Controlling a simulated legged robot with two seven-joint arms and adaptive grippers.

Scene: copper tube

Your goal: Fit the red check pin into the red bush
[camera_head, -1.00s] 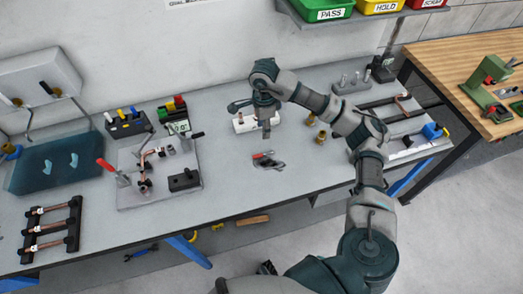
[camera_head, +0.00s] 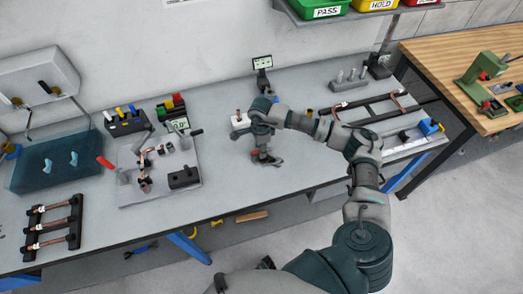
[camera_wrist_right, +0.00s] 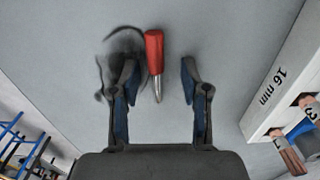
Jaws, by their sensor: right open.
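The red check pin (camera_wrist_right: 154,52), a red handle with a tapered metal tip, lies on the grey bench in the right wrist view. Its tip points back between the fingers of my right gripper (camera_wrist_right: 158,82), which is open with nothing held. The handle extends beyond the fingertips, and the fingers stand on either side of the pin. In the head view the right gripper (camera_head: 264,160) is low over the bench front, with a bit of the red pin (camera_head: 255,153) showing beside it. I cannot pick out the red bush. My left gripper is not in view.
A fixture plate (camera_head: 160,190) with a copper tube stands left. A dark, blurred shape (camera_wrist_right: 108,62) is by the left finger.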

